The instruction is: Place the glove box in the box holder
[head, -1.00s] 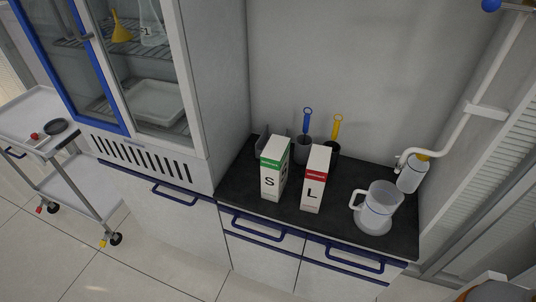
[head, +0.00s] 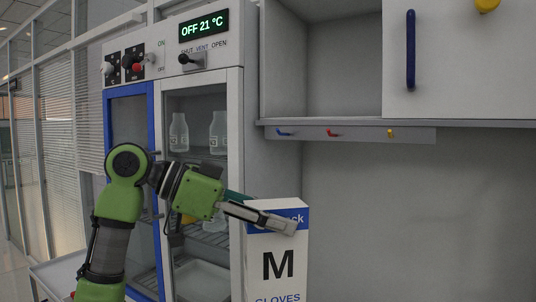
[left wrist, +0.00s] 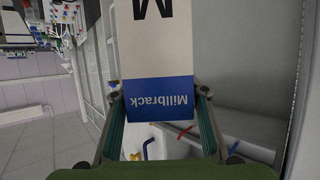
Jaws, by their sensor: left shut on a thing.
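The glove box (head: 278,270) is white with a blue top band, a large black M and the word GLOVES. It is upright in the head view, its lower end cut off by the frame edge. My left gripper (head: 272,221) is shut on its top end. In the left wrist view, the fingers (left wrist: 160,97) grip both sides of the blue Millbrack band of the glove box (left wrist: 157,50). I cannot make out the box holder in the current views. My right gripper is not in view.
A glass-door cabinet (head: 235,120) with bottles inside and an "OFF 21 °C" display (head: 204,25) stands behind my left arm. A wall cupboard (head: 450,65) with a hook rail (head: 350,134) is at upper right. The wall below is bare.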

